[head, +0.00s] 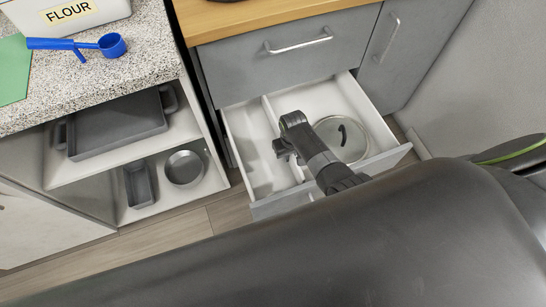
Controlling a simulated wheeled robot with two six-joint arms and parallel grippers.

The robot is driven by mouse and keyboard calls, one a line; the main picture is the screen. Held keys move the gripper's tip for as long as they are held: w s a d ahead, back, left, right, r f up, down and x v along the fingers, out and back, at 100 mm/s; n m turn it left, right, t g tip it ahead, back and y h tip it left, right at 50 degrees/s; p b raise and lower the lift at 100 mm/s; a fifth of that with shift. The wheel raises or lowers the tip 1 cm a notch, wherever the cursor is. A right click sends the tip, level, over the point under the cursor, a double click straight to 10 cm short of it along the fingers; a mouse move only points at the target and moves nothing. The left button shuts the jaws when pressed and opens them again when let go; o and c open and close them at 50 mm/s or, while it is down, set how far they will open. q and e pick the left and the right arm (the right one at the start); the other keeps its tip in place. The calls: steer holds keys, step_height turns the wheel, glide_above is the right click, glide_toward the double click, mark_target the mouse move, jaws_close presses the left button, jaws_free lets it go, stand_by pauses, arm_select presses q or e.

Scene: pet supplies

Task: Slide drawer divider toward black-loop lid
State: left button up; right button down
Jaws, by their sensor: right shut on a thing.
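The pulled-out drawer (236,122) is white inside with a grey front. The white drawer divider (269,115) runs from back to front between a left compartment and a right one. The lid (355,152), round with a black loop handle, lies in the right compartment. My right gripper (282,150) reaches into the drawer from the front and is shut on the divider, left of the lid. Its body hides the divider's middle and part of the lid's left edge. My left gripper is out of view.
The drawer's left compartment looks empty. A closed grey drawer (290,65) with a bar handle is above. To the left are a counter with a blue scoop (111,45) and a flour container (70,14), and shelves holding pans (115,128).

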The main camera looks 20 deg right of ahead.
steer(key=d, duration=0.4)
steer(key=shift+d, duration=0.25)
steer(key=c, duration=1.5)
jaws_free()
steer(key=shift+w, duration=0.1)
